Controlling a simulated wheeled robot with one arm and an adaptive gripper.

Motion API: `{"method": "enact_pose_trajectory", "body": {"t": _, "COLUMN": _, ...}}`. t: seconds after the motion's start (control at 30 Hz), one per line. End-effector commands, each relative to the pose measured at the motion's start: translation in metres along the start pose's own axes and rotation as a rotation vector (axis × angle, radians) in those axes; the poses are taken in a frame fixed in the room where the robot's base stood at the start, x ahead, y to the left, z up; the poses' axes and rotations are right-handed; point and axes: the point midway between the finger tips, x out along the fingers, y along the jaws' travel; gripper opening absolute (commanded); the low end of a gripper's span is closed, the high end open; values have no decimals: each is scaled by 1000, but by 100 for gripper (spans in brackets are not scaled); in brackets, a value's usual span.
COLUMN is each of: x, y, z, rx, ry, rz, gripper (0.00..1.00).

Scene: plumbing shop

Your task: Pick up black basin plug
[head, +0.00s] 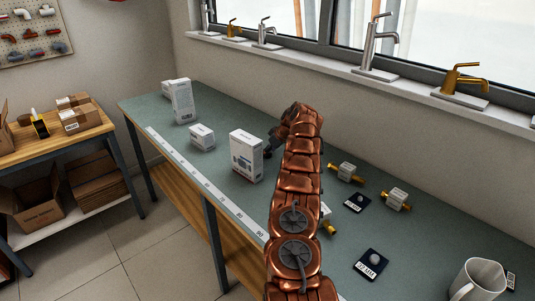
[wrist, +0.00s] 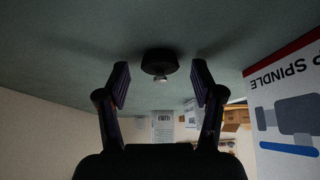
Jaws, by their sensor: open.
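The black basin plug (wrist: 159,62) is a small dark round piece with a metallic knob, on the grey-green bench top (wrist: 60,65) in the wrist view. My gripper (wrist: 160,80) is open, with one finger on each side of the plug in the picture. The plug shows between and slightly beyond the fingertips, and no contact is visible. In the head view my gripper (head: 272,142) is a dark shape low over the bench, mostly behind my copper-coloured arm. I cannot make out the plug there.
A white spindle box (wrist: 290,105) stands close beside my gripper; it also shows in the head view (head: 246,156). Smaller box (head: 201,137) and tall boxes (head: 182,101) stand farther left. Brass valves (head: 346,172), dark size cards (head: 371,265) and a white mug (head: 478,281) lie right of my arm.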

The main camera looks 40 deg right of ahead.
Motion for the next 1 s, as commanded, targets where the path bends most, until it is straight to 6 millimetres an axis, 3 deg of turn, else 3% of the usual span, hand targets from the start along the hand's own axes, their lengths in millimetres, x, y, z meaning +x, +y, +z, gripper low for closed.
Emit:
{"method": "enact_pose_trajectory", "body": {"t": 0.17, "x": 0, "y": 0, "z": 0, "rx": 0, "ry": 0, "rz": 0, "gripper": 67}}
{"method": "enact_pose_trajectory", "body": {"t": 0.6, "x": 0, "y": -1, "z": -1, "rx": -1, "ry": 0, "rz": 0, "gripper": 21}}
{"method": "enact_pose_trajectory", "body": {"t": 1.0, "x": -4, "y": 0, "z": -2, "rx": 0, "ry": 0, "rz": 0, "gripper": 20}}
